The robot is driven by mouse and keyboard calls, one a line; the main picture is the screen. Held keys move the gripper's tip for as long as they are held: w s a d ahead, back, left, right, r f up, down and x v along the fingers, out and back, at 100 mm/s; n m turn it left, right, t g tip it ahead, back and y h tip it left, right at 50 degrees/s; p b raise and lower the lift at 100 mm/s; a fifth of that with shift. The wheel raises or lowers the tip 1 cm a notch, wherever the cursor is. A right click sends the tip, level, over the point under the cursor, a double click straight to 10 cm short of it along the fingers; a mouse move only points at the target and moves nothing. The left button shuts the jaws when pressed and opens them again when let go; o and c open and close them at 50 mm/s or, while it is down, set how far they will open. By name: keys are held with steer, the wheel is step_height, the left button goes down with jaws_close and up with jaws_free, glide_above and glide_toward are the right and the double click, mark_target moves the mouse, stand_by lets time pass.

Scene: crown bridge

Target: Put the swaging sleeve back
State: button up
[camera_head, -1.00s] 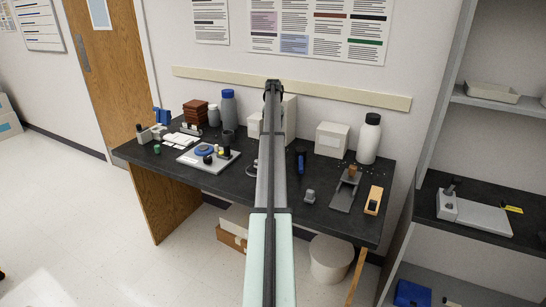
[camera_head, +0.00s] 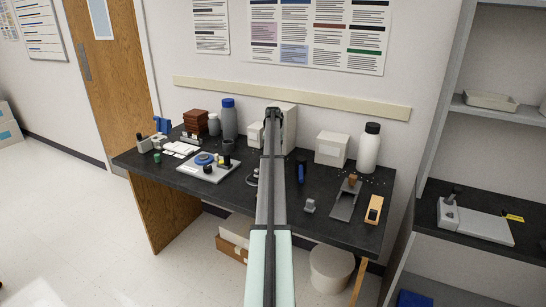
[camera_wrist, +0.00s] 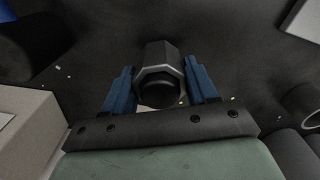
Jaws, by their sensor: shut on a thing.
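A dark hexagonal sleeve with a round opening, seemingly the swaging sleeve (camera_wrist: 158,68), is between the blue fingers of my gripper (camera_wrist: 160,80) in the wrist view. The gripper is shut on it. Its far end and what lies under it are hidden. In the head view my own arm runs up the middle, and the gripper and sleeve are hidden behind it. I cannot tell the sleeve's height above the bench.
The black bench (camera_head: 272,215) holds a pale tray (camera_head: 190,171) with a blue disc, a dark cup (camera_head: 228,146), a white bottle (camera_head: 369,148), a white box (camera_head: 331,149), a grey block (camera_head: 310,206) and an orange-framed block (camera_head: 374,209).

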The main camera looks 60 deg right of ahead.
steer(key=shift+f, duration=0.85)
steer(key=shift+f, duration=0.1)
steer(key=o, duration=1.4)
steer(key=shift+o, duration=0.2)
step_height(320, 180, up, 12)
steer(key=shift+r, duration=0.15)
